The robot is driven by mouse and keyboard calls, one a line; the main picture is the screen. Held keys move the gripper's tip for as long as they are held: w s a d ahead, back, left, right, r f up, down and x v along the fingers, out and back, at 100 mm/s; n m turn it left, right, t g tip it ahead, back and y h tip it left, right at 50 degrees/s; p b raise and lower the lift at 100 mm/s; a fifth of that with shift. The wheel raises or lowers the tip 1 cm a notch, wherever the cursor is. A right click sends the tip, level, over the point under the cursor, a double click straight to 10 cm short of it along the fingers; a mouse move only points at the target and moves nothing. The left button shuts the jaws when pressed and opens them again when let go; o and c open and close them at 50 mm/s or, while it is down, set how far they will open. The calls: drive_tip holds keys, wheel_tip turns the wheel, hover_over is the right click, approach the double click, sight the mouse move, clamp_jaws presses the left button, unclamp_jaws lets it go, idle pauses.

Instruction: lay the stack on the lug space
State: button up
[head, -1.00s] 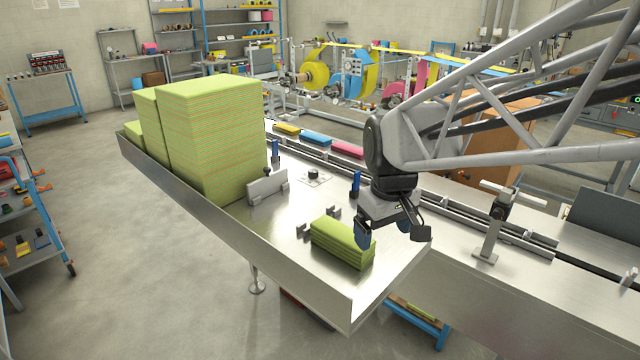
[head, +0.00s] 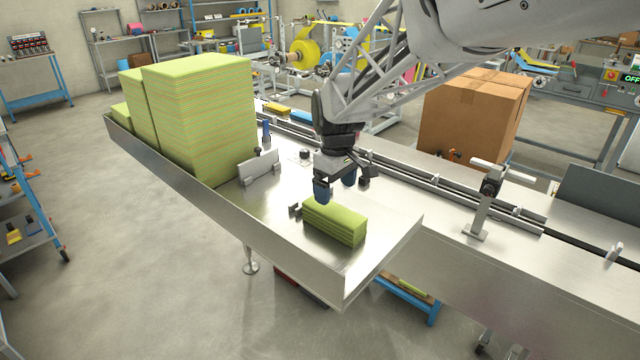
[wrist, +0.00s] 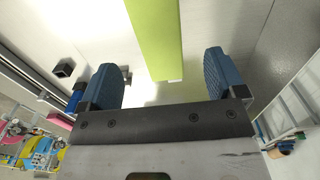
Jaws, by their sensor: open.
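The stack of green folded cloths (head: 335,222) lies on the steel table (head: 385,238), near its front right part. It also shows in the wrist view (wrist: 155,35), running up between and beyond my fingers. My gripper (head: 336,186) is open and empty, with blue fingers, just behind and above the stack. In the wrist view the blue fingers (wrist: 160,80) stand wide apart on either side of the stack's near end. I cannot tell whether they touch it. The conveyor (head: 425,190) with its lugs runs behind the table; a lug (head: 518,210) stands on it at the right.
Tall stacks of green cloths (head: 200,110) fill the table's left end. A metal plate (head: 259,167) stands upright beside them. A post with a sensor head (head: 487,195) stands by the conveyor. A cardboard box (head: 475,115) is behind it. The table's right end is bare.

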sight(335, 211)
drive_tip(key=shift+f, duration=1.3)
drive_tip(key=shift+f, duration=2.6)
drive_tip(key=c, duration=1.1)
